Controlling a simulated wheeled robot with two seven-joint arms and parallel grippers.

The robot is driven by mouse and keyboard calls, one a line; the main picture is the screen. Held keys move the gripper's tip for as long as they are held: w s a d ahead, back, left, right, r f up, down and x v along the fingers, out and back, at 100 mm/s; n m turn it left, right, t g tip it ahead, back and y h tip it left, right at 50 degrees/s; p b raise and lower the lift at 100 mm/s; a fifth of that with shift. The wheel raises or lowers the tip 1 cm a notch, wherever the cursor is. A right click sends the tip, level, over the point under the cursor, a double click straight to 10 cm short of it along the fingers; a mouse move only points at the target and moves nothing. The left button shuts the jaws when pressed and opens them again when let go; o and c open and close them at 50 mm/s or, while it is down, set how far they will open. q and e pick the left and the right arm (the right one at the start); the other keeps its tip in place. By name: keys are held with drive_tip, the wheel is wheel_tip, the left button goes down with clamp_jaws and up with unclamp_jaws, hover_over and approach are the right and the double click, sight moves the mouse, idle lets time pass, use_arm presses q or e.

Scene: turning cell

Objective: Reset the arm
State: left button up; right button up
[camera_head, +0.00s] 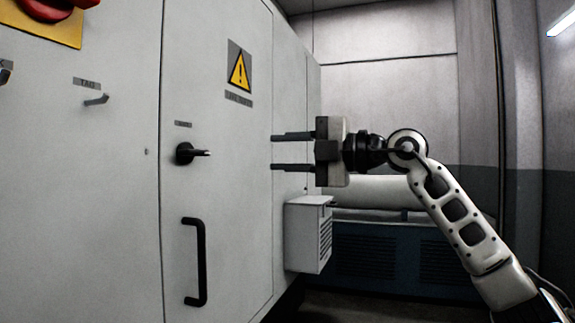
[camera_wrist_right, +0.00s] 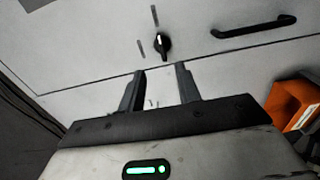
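My right gripper (camera_head: 275,152) is open and empty in the head view. Its two black fingers point left toward the white cabinet door (camera_head: 220,190), one above the other. The black rotary knob (camera_head: 186,153) on the door is to the left of the fingertips, with a gap between. In the right wrist view the open fingers (camera_wrist_right: 160,82) show with nothing between them, and the knob (camera_wrist_right: 161,45) lies just beyond them. My left gripper is not in view.
A black bar handle (camera_head: 200,262) is on the door below the knob. A yellow warning sign (camera_head: 239,68) is above. A small white box (camera_head: 305,238) juts from the cabinet under my right gripper. A red switch (camera_head: 50,8) is at top left.

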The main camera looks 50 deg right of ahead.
idle(0.6)
